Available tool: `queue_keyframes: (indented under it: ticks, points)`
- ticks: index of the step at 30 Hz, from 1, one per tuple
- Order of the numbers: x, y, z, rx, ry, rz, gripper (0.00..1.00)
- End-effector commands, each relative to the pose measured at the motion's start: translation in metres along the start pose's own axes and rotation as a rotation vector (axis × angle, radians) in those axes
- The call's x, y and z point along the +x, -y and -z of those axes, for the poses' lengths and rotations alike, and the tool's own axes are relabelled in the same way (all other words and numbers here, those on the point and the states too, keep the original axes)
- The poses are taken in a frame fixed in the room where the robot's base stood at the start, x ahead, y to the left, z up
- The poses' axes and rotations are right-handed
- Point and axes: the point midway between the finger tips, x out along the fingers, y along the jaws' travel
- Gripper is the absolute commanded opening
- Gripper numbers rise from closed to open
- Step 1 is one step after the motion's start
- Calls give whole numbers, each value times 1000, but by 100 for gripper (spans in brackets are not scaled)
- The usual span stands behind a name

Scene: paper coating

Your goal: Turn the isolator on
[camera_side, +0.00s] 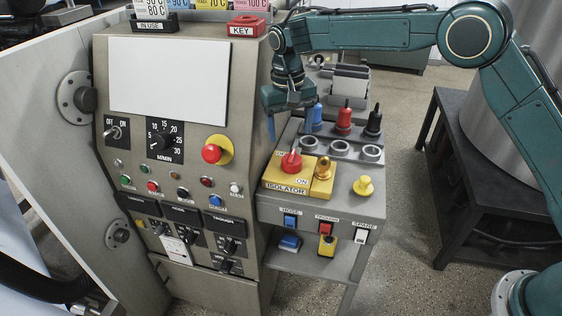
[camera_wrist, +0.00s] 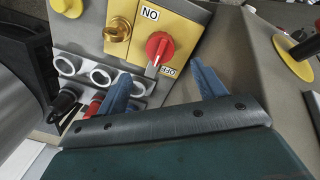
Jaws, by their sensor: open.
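The isolator is a yellow plate (camera_side: 273,183) on the grey side console, with a red rotary knob (camera_side: 291,162) and ON and OFF labels. In the wrist view the red knob (camera_wrist: 160,46) has its white-marked handle pointing toward the OFF label (camera_wrist: 167,72), away from the ON label (camera_wrist: 150,14). My gripper (camera_wrist: 163,84) is open and empty, its two blue fingers apart, with the knob ahead of the gap between them. In the side view my gripper (camera_side: 284,122) hangs above and behind the knob, not touching it.
A brass fitting (camera_side: 323,168) stands beside the isolator. Blue, red (camera_side: 344,119) and black (camera_side: 374,122) plugs stand behind a row of ring sockets (camera_side: 341,147). A yellow push button (camera_side: 363,185) is at right. The taller control cabinet (camera_side: 165,150) borders the left.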

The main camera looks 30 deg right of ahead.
Motion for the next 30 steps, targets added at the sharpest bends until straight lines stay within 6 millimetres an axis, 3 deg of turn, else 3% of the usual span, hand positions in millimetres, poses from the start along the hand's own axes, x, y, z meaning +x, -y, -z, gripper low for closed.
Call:
queue_keyframes:
  ticks: [9, 15, 21, 30]
  points:
    - [51, 0, -1, 0, 4, -1, 69]
    - [74, 0, 0, 0, 2, -1, 69]
    - [86, 1, 0, 0, 0, 0, 69]
    - [88, 1, 0, 0, 0, 0, 69]
